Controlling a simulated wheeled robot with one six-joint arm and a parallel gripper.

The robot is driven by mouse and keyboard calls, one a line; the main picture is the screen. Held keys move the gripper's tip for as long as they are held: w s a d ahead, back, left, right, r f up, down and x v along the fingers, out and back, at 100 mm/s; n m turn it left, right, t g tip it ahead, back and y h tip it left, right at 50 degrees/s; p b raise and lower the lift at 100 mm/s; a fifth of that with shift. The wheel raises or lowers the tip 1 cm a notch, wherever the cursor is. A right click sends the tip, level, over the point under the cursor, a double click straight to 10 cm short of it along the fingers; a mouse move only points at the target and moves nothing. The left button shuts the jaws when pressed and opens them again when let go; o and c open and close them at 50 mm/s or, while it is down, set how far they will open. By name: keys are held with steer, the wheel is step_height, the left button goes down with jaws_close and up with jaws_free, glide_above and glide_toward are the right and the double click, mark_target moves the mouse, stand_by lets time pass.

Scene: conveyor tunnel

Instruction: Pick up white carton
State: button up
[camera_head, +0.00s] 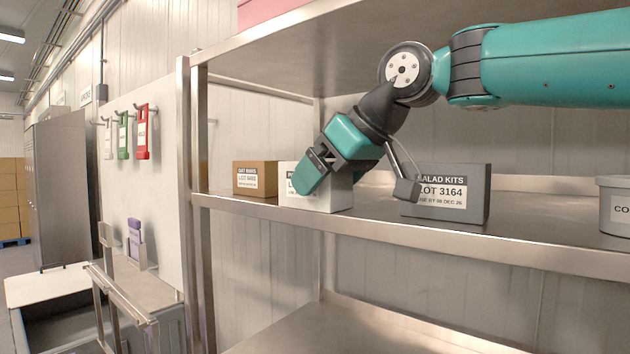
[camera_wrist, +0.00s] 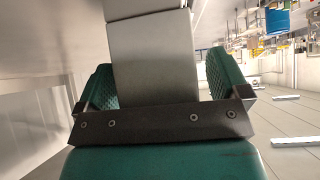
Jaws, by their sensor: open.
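The white carton (camera_head: 330,196) stands on the shelf with a dark label band on its front, partly hidden behind my gripper (camera_head: 312,176). My gripper reaches down from the right and overlaps the carton's front and top in the head view. In the wrist view the carton (camera_wrist: 155,62) shows as a pale grey-white block between the two green finger pads of my gripper (camera_wrist: 160,88). The jaws are open, with one pad on each side of it. Whether either pad touches it cannot be told.
On the metal shelf (camera_head: 540,250), a brown carton (camera_head: 256,179) stands left of the white one. A grey salad kits carton (camera_head: 446,197) stands to the right, and a grey tub (camera_head: 615,205) at the far right. A shelf post (camera_head: 198,200) rises at the left.

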steer(key=shift+w+a+f, duration=0.1)
steer(key=shift+f, duration=0.1)
steer(key=c, duration=1.1)
steer(key=shift+r, duration=0.1)
steer(key=shift+r, duration=0.75)
step_height(320, 180, up, 2)
steer(key=shift+r, duration=0.15)
steer(key=shift+s+a+f+b, duration=0.1)
steer(key=shift+s+a+b, duration=1.55)
steer(key=shift+s, duration=0.75)
steer(key=shift+s+a+f+b, duration=0.1)
steer(key=shift+s+a+b, duration=1.1)
steer(key=shift+s+a, duration=1)
steer(key=shift+s+a+b, duration=1.45)
steer(key=shift+s+a, duration=0.2)
steer(key=shift+s, duration=0.9)
